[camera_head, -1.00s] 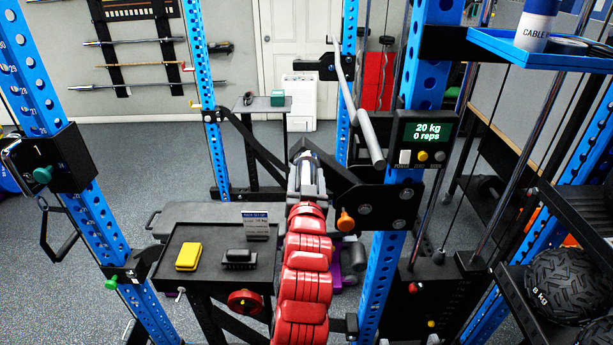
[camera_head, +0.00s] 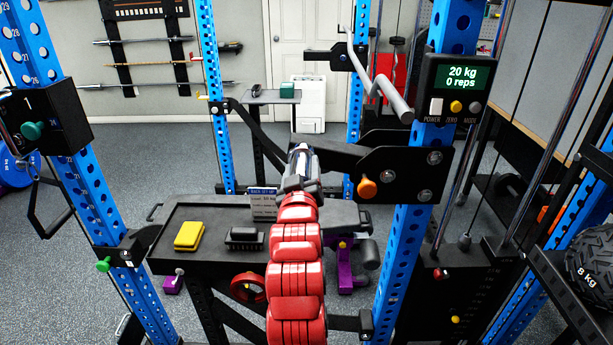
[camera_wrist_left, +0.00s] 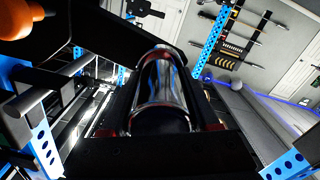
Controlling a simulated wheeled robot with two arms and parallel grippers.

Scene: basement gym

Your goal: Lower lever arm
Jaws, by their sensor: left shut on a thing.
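The black lever arm (camera_head: 342,156) is joined to a black bracket with an orange knob (camera_head: 366,187) on the right blue upright. It reaches left from there to a chrome sleeve (camera_head: 302,157). My left gripper (camera_head: 300,168), at the end of my red arm, is shut on this sleeve. In the left wrist view the chrome sleeve (camera_wrist_left: 162,92) lies between the dark fingers, with red rings at its ends. The orange knob also shows blurred at that view's top left (camera_wrist_left: 22,18). The arm hides part of the sleeve. My right gripper is not in view.
A black tray table (camera_head: 185,262) with a yellow block (camera_head: 189,235) and a black block (camera_head: 243,238) stands left of my arm. A grey bent bar (camera_head: 392,98) and a "20 kg, 0 reps" display (camera_head: 456,88) are at the right. Open floor lies behind the rack.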

